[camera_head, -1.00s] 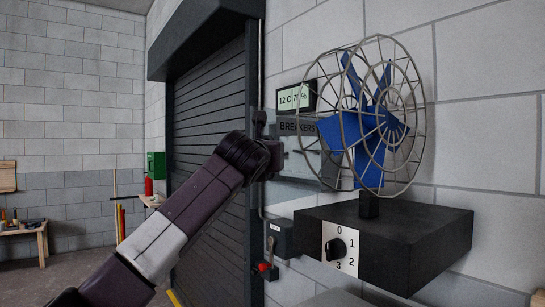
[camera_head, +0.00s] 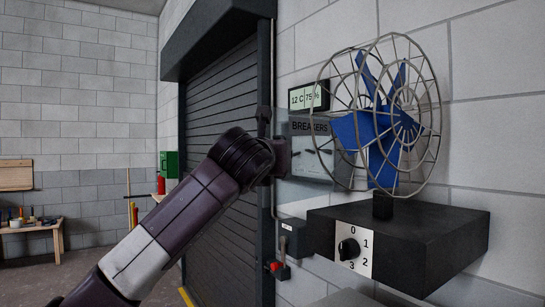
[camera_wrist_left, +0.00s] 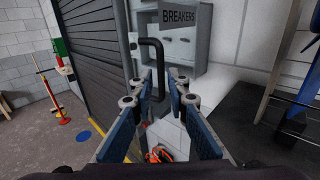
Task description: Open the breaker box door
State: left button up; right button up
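The grey breaker box (camera_head: 308,160) hangs on the block wall, labelled BREAKERS, with the fan cage covering its right part. In the left wrist view the box (camera_wrist_left: 186,48) is ahead, and its switch panel shows below the label. A dark bent handle (camera_wrist_left: 159,58) stands at its left side. My left gripper (camera_wrist_left: 159,77) is open, its blue-padded fingers on either side of the handle's lower part; contact is unclear. In the head view my left arm reaches to the box's left edge and its fingers are hard to make out. I cannot tell whether the door is ajar. My right gripper is not in view.
A blue-bladed caged fan (camera_head: 385,120) stands on a black box with a dial (camera_head: 400,240), right of the breaker box. A dark roller shutter (camera_head: 225,110) is to the left. A small switch box with a red knob (camera_head: 276,266) is below. Open floor lies at left.

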pick_arm(q)
jog(key=v, duration=0.6)
jog(key=shift+s, duration=0.1)
dwell(0.3)
